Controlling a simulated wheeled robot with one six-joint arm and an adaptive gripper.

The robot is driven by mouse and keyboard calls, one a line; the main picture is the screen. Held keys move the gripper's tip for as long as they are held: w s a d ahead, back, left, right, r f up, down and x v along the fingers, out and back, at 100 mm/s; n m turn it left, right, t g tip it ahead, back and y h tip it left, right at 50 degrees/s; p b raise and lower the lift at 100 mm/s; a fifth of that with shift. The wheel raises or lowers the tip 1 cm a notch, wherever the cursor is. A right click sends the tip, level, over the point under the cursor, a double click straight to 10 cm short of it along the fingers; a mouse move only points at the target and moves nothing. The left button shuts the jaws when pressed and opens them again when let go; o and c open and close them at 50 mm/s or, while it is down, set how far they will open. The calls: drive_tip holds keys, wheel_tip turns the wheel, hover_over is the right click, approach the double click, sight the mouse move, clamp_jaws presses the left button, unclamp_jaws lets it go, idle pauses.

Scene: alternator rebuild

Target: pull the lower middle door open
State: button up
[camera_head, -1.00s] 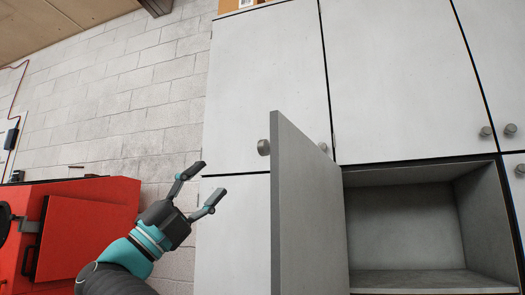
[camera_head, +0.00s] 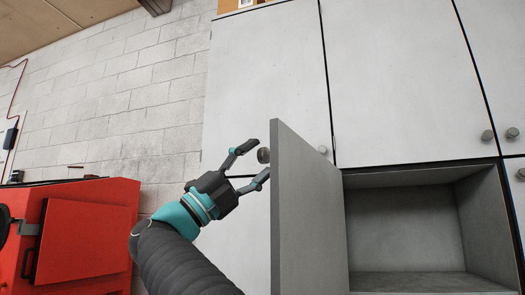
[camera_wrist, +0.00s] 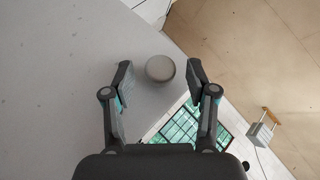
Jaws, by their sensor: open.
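The lower middle door (camera_head: 308,220) is a grey panel that stands swung out from the cabinet, seen nearly edge-on in the head view. Its round grey knob (camera_head: 263,155) sticks out to the left near the door's top edge. My gripper (camera_head: 258,162) is open beside the knob, with one finger above it and one below it. In the wrist view the knob (camera_wrist: 160,68) shows between the two fingertips of my gripper (camera_wrist: 160,72), with a gap on each side. I cannot see any contact.
The compartment (camera_head: 405,235) behind the door is exposed and looks empty. Upper doors (camera_head: 400,80) are shut, with knobs at their lower corners. A red cabinet (camera_head: 90,235) stands at the left, by a block wall (camera_head: 120,110).

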drive_tip(key=shift+x, duration=1.15)
clamp_jaws()
